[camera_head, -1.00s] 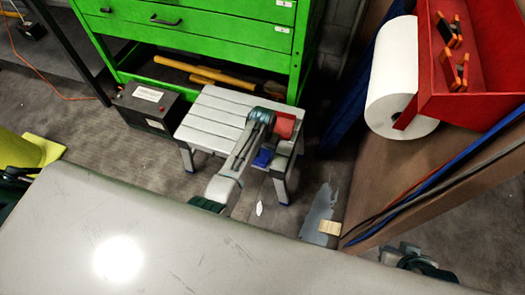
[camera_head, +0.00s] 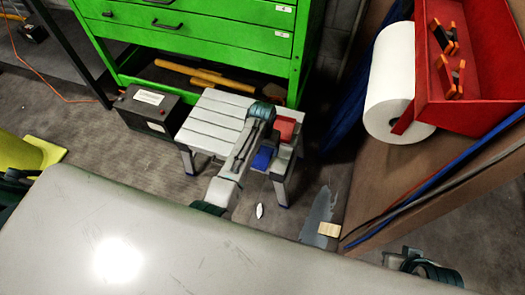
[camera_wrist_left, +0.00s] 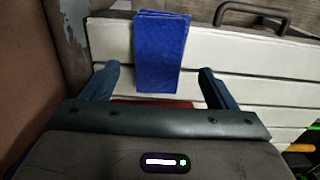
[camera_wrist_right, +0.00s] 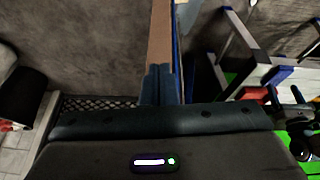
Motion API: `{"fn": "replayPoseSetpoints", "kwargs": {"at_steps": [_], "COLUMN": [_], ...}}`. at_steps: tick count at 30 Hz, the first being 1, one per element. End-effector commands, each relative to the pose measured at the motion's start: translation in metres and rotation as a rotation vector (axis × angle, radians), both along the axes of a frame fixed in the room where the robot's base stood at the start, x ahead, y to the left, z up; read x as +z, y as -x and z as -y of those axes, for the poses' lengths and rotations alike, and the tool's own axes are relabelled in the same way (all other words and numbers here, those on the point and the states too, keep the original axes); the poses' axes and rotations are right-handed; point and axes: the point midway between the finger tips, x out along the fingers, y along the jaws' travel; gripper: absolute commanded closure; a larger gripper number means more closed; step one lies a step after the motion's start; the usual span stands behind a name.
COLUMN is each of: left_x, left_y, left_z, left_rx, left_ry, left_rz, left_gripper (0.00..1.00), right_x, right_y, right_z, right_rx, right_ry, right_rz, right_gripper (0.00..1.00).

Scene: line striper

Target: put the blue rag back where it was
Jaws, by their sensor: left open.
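The blue rag (camera_head: 263,158) is a folded rectangle on the near right part of the white slatted stool (camera_head: 212,122). In the left wrist view the rag (camera_wrist_left: 160,55) lies across the pale slats, between and slightly beyond the fingers. My left gripper (camera_wrist_left: 160,85) is open, one finger on each side of the rag, with gaps on both sides. In the head view my left gripper (camera_head: 284,158) is over the stool's right end, its fingertips hard to make out. My right gripper (camera_wrist_right: 160,85) has its fingers together, with nothing visible held.
A red piece (camera_head: 284,128) shows by my left wrist. A brown cart (camera_head: 440,150) with a paper roll (camera_head: 392,80) and red bin (camera_head: 480,105) is at right.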

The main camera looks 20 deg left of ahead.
Motion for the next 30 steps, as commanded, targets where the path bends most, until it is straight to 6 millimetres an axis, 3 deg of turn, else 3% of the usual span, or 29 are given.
{"fn": "replayPoseSetpoints", "kwargs": {"at_steps": [1, 7, 9, 15, 22, 26, 30], "left_x": [0.015, 0.055, 0.064, 0.079, 0.077, 0.068, 0.063], "left_y": [-0.001, -0.001, -0.001, 0.0, 0.005, 0.035, 0.096], "left_z": [0.0, 0.0, 0.0, 0.0, -0.004, -0.023, -0.057], "left_rx": [0.0, 0.0, -0.001, -0.001, 0.003, 0.021, 0.042], "left_ry": [0.001, 0.0, 0.0, -0.001, -0.003, -0.011, -0.034], "left_rz": [0.004, 0.003, 0.001, 0.0, 0.003, 0.027, 0.086], "left_gripper": [0.2, 0.2, 0.2, 0.2, 0.2, 0.2, 0.2], "right_x": [0.007, 0.015, 0.006, -0.004, -0.005, -0.005, -0.005], "right_y": [0.001, 0.009, 0.007, 0.004, 0.003, 0.003, 0.003], "right_z": [0.002, 0.01, 0.011, 0.012, 0.012, 0.012, 0.012], "right_rx": [-0.002, -0.013, -0.013, -0.016, -0.016, -0.015, -0.015], "right_ry": [0.011, 0.047, 0.045, 0.044, 0.044, 0.044, 0.044], "right_rz": [-0.016, -0.085, -0.092, -0.097, -0.096, -0.095, -0.095], "right_gripper": [1.0, 1.0, 1.0, 1.0, 1.0, 1.0, 1.0]}}
